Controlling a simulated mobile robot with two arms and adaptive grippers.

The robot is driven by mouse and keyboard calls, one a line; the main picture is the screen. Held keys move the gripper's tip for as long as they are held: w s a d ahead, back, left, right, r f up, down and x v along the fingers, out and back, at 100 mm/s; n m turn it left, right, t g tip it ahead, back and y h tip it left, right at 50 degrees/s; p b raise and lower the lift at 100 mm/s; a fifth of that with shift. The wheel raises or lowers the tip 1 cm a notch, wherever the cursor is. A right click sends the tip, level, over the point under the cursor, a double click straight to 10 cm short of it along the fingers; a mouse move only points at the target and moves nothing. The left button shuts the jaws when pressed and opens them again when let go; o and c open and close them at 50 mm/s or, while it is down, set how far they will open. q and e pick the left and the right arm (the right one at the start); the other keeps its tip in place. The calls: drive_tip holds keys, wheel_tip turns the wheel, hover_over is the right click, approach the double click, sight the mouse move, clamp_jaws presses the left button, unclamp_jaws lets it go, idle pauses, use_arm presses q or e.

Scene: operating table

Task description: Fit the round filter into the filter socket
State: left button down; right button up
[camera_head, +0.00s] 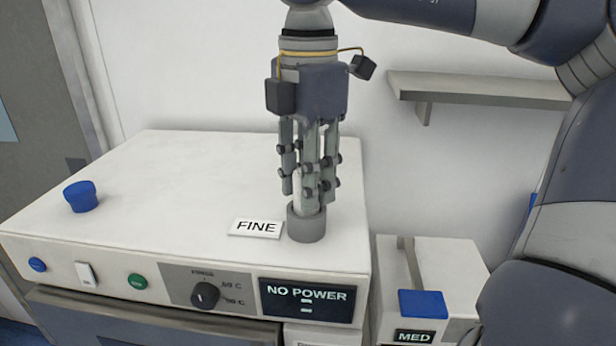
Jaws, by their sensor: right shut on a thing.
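My right gripper (309,190) points straight down over the grey round socket (306,226) near the front right corner of the white machine's top. Its fingers are shut on a slim pale piece, the round filter (298,184), mostly hidden between them. The filter looks upright, and its lower end is at the socket's mouth. I cannot tell how deep it sits in the socket. A label reading FINE (256,228) lies just left of the socket. My left gripper is not in view.
The white machine (170,170) has a blue knob (81,196) on its top left and a NO POWER display (307,301) in front. A smaller box with a blue block (423,303) and a MED label (413,337) stands right. A wall shelf (480,90) is behind.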

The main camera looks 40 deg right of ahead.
drive_tip(key=o, duration=1.1)
drive_tip(key=shift+o, duration=0.2)
wheel_tip(320, 180, up, 12)
